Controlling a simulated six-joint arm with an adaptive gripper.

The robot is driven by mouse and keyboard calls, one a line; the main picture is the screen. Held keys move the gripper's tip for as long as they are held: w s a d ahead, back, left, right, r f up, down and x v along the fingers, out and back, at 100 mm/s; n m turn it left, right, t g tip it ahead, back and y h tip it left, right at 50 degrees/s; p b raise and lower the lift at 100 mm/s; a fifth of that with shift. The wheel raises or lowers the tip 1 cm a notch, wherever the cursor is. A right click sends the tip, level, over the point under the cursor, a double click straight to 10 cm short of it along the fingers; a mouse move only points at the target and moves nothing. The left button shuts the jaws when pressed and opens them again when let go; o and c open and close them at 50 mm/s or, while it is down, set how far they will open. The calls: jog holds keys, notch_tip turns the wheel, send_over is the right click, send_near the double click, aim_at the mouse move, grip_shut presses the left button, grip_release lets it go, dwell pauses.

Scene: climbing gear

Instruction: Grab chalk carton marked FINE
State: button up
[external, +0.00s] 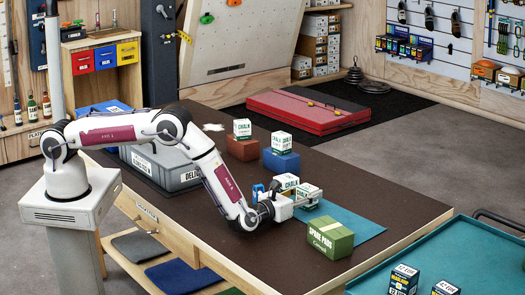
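Several small white-and-green chalk cartons are on the dark table. One chalk carton (242,128) stands on a brown block, and another chalk carton (281,141) stands on a blue block. Two more, a left chalk carton (287,181) and a right chalk carton (308,190), are close together beside my gripper (311,204). The word FINE is too small to read on any of them. My gripper is low over the table, pointing right, at the near side of the right carton. Its fingers are small and partly hidden, so I cannot tell whether they touch it.
A green SPARE PADS box (330,239) stands just in front of my gripper on the right. A teal mat (358,226) lies beside it. A grey crate (136,164) is at the table's left. The brown block (242,149) and blue block (281,162) stand behind.

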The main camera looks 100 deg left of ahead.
aim_at(308, 188)
jog(key=c, duration=0.4)
jog(key=shift+r, duration=0.15)
jog(key=shift+r, duration=4.85)
